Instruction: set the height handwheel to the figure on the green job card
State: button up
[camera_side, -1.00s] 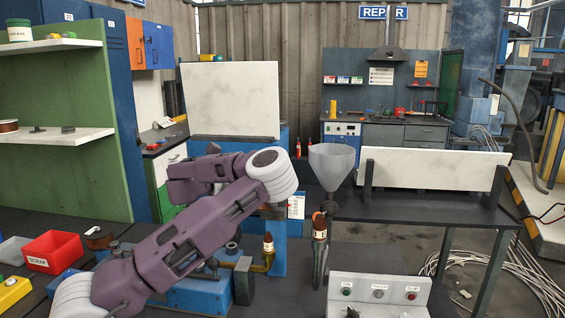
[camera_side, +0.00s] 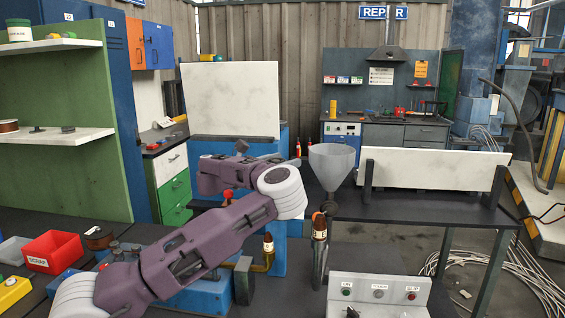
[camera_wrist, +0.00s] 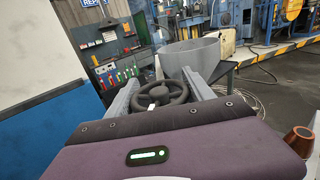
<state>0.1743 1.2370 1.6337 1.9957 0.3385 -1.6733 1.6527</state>
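A dark spoked handwheel (camera_wrist: 162,95) with a small white mark shows in the wrist view, between the two grey fingers of my gripper (camera_wrist: 161,80). The fingers stand wide apart, one on each side of the wheel's outline. I cannot tell whether they touch its rim. No green job card can be made out in either view now, and no figure can be read.
A grey funnel (camera_side: 332,165) stands right of my wrist, with a copper-tipped nozzle (camera_side: 319,228) below it. Another copper-tipped nozzle (camera_side: 268,245) stands nearer my arm. A red-knobbed lever (camera_side: 228,195) is behind my arm. A button box (camera_side: 379,295) stands at the front.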

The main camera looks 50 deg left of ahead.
jog(key=shift+c, duration=1.4)
jog(key=shift+h, duration=0.4)
jog(key=m+h, duration=0.2)
jog(key=h, duration=0.1)
jog(key=d+m+h, duration=0.1)
jog(key=m+h, duration=0.1)
jog(key=h, duration=0.1)
jog(key=shift+s+d+m+g+h, duration=0.1)
jog(key=shift+d+m+g+h, duration=0.1)
jog(key=shift+m+g+h, duration=0.75)
jog(key=shift+s+d+m+g+h, duration=0.1)
jog(key=shift+d+m+g+h, duration=0.2)
jog(key=shift+m+h, duration=1.1)
jog(key=shift+f+h, duration=0.15)
jog(key=shift+h, duration=0.4)
jog(key=o, duration=1.4)
jog(key=shift+c, duration=0.2)
jog(key=shift+a, duration=0.15)
